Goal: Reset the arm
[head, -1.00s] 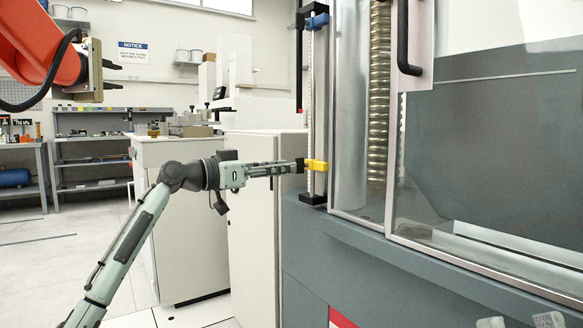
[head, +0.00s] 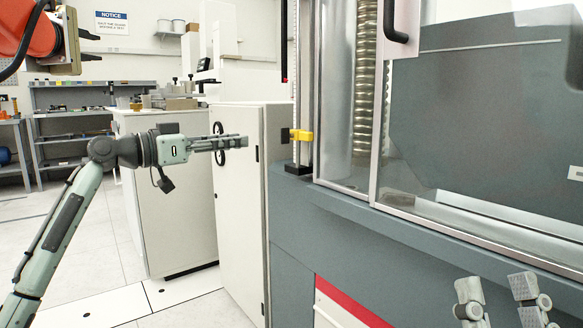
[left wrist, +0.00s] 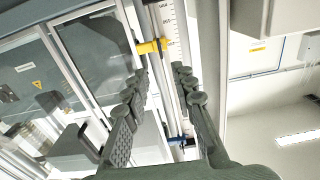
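My left gripper (head: 244,142) is level in the head view, pointing right toward the tensile machine. Its fingers are apart with nothing between them in the left wrist view (left wrist: 161,75). A yellow clamp (head: 302,135) sits low on the upright scale at the machine's left edge. A gap shows between my left fingertips and this clamp. The clamp also shows beyond the fingertips in the left wrist view (left wrist: 152,46). My right gripper (head: 495,284) is at the bottom right, fingers pointing up, apart and empty. The rest of it is cut off.
The grey machine (head: 400,245) with clear doors fills the right side. A pale cabinet (head: 240,210) stands behind my left gripper. An orange robot arm (head: 35,35) hangs at the top left. Shelves (head: 75,125) stand at the back. Floor is clear at lower left.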

